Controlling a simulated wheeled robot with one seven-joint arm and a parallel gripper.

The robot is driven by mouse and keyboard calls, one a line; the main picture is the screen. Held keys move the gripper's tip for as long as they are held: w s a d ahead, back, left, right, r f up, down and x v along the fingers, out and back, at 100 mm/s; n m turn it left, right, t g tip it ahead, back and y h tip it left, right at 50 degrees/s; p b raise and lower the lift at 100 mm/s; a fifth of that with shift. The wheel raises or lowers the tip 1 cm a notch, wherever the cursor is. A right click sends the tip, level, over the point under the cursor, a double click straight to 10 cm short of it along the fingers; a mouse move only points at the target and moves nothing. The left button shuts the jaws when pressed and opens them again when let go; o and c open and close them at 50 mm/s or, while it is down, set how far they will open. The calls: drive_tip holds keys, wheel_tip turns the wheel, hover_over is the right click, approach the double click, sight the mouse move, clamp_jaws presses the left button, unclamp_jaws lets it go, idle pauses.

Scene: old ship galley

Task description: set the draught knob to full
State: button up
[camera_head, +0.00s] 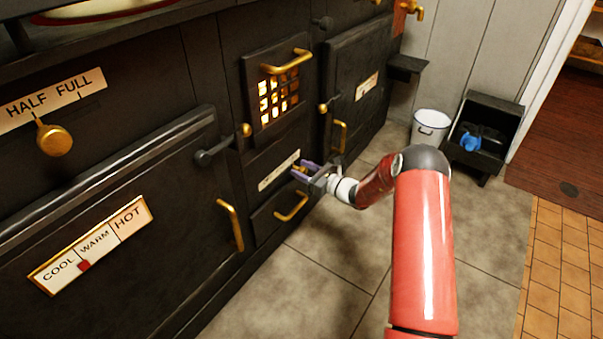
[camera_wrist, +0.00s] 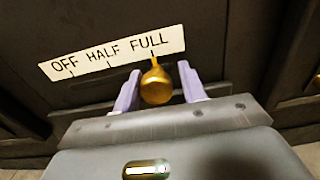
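A brass knob (camera_wrist: 157,86) shows in the wrist view below a white label (camera_wrist: 112,53) reading OFF, HALF, FULL. Its narrow pointer end is at the FULL mark. My gripper (camera_wrist: 158,74) has its two purple fingers apart, one on each side of this knob. A gap shows on the right; the left finger is very close, and contact cannot be told. In the head view my gripper (camera_head: 304,171) is at the low label (camera_head: 279,171) under the glowing grate, and hides the knob there. Another brass knob (camera_head: 54,140) at left points near HALF on its own label (camera_head: 52,97).
The black stove front carries a firebox door (camera_head: 278,90) with a brass handle, and more handles (camera_head: 292,206) close below my gripper. A COOL, WARM, HOT gauge (camera_head: 91,245) is at left. A white bucket (camera_head: 430,127) and black bin (camera_head: 484,136) stand behind. The grey floor in front is clear.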

drive_tip(key=shift+o, duration=1.3)
drive_tip(key=shift+d, duration=0.1)
drive_tip(key=v, duration=0.7)
drive_tip(key=shift+s+d+p, duration=0.25)
drive_tip(key=shift+d+p, duration=0.05)
drive_tip(key=shift+p, duration=0.15)
